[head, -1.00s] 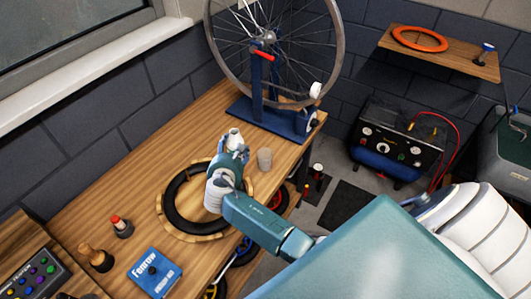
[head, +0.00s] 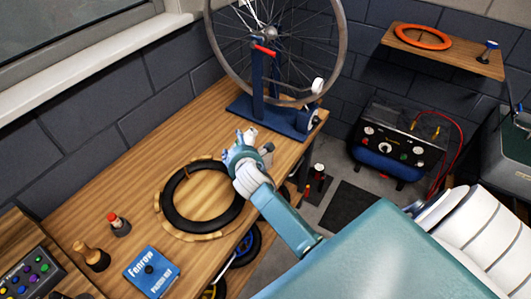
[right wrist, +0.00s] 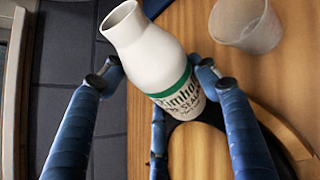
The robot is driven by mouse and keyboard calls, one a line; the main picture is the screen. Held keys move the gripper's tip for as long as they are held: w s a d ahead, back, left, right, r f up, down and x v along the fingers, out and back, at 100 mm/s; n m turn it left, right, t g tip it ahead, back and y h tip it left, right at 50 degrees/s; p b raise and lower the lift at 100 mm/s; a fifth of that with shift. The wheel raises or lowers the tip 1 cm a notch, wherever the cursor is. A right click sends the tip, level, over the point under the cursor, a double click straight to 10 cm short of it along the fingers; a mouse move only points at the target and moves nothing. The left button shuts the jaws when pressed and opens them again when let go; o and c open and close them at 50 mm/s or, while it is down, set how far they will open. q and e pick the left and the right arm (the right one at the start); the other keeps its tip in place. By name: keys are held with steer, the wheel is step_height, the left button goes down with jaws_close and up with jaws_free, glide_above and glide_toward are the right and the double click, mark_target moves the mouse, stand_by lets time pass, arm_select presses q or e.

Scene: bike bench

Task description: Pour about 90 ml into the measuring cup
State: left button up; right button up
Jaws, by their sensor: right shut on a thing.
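A white bottle (right wrist: 155,52) with a green band and dark lettering is between the fingers of my right gripper, which is shut on it. In the head view my right gripper (head: 243,149) is above the bench, beyond the upper right of the black tyre ring, and covers most of the bottle. The bottle's open mouth points to the upper left in the right wrist view; its exact tilt is hard to tell. The clear measuring cup (right wrist: 246,22) stands on the bench beside the bottle, apart from it, and looks empty. My left gripper is not in view.
A black tyre ring (head: 171,207) lies on a round wooden piece on the bench. A wheel stand (head: 275,118) holds a wheel behind the gripper. A blue box (head: 150,272), a red-topped bottle (head: 119,225) and a wooden-handled tool (head: 92,254) are at the lower left.

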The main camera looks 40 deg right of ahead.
steer(key=shift+f+m+t+y+b, duration=0.3)
steer(key=shift+m+y+b, duration=0.25)
steer(key=shift+b, duration=0.35)
steer(key=shift+a+r+m+y, duration=0.1)
steer(key=shift+r+m+y, duration=0.15)
steer(key=shift+r+m, duration=0.25)
steer(key=shift+w+a+r+y+b, duration=0.1)
steer(key=shift+r+y+b, duration=0.15)
steer(key=shift+b, duration=0.2)
steer(key=shift+a+f+m+t+y+b, duration=0.1)
steer(key=shift+f+m+t+y+b, duration=0.3)
steer(key=shift+b, duration=0.75)
steer(key=shift+f+m+t+y+b, duration=0.1)
steer(key=shift+m+t+y+b, duration=0.3)
steer(key=shift+m+b, duration=0.85)
steer(key=shift+n+b, duration=0.3)
steer(key=shift+b, duration=0.15)
steer(key=shift+d+m+t+y+b, duration=0.3)
steer(key=shift+d+m+y+b, duration=0.05)
steer(key=shift+m+b, duration=0.2)
steer(key=shift+s+d+r+m+t+y+b, duration=0.1)
steer(key=shift+r+m+t+y+b, duration=0.1)
steer(key=shift+r+m, duration=0.2)
steer(key=shift+s+d+r+m+t+y+b, duration=0.1)
steer(key=shift+r+m+t+y+b, duration=0.1)
steer(key=shift+r+m, duration=0.2)
steer(key=shift+s+d, duration=0.1)
steer(key=shift+s, duration=0.05)
